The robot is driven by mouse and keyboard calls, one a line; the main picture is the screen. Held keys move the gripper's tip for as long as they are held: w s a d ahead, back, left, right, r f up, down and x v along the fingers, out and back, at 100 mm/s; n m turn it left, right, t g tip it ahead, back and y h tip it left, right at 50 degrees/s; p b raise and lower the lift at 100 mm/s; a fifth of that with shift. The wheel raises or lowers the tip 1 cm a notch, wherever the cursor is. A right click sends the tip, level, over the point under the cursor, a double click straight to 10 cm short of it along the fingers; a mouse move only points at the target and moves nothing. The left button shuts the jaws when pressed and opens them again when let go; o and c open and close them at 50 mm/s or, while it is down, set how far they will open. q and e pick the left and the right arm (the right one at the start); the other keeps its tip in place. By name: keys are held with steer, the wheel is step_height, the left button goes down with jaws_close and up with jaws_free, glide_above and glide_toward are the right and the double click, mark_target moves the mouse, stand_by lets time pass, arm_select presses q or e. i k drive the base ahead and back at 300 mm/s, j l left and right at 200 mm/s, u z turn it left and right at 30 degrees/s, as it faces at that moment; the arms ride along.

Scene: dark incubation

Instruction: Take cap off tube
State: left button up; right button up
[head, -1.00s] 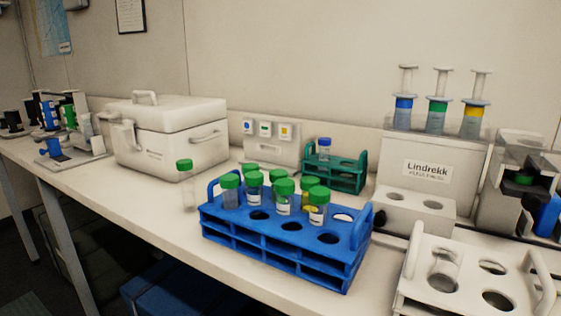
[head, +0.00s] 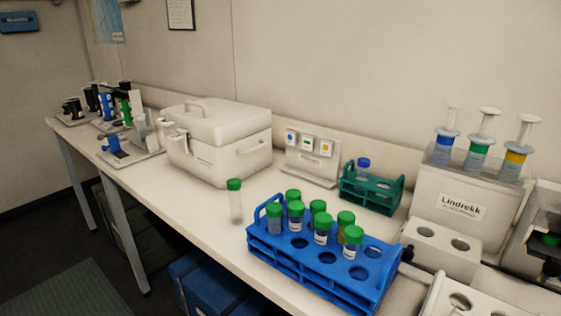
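A clear tube with a green cap (head: 235,201) stands upright by itself on the bench, left of the blue rack (head: 322,268). Its cap is on. Several more green-capped tubes (head: 296,218) stand in the blue rack, all with their caps on. A blue-capped tube (head: 363,166) stands in the small green rack (head: 372,194) behind. Neither of my grippers shows in the head view.
A white cooler box (head: 219,145) stands behind the lone tube. A dispenser labelled Lindrekk (head: 460,208) with three syringes (head: 480,138) is at the right. Bare bench (head: 190,192) lies around the lone tube, close to the front edge.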

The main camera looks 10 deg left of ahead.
mark_target(235, 198)
steer(key=j+z, duration=0.1)
steer(key=z, duration=0.25)
steer(key=j+z, duration=0.15)
steer(key=z, duration=0.25)
steer(key=j+z, duration=0.5)
steer(key=j, duration=0.2)
steer(key=k+j+z, duration=0.1)
steer(key=j, duration=0.3)
steer(key=k+j+z, duration=0.1)
steer(key=j, duration=0.25)
steer(key=k+j, duration=0.15)
steer(key=j, duration=0.25)
steer(key=k+j+z, duration=0.15)
steer(key=j, duration=0.2)
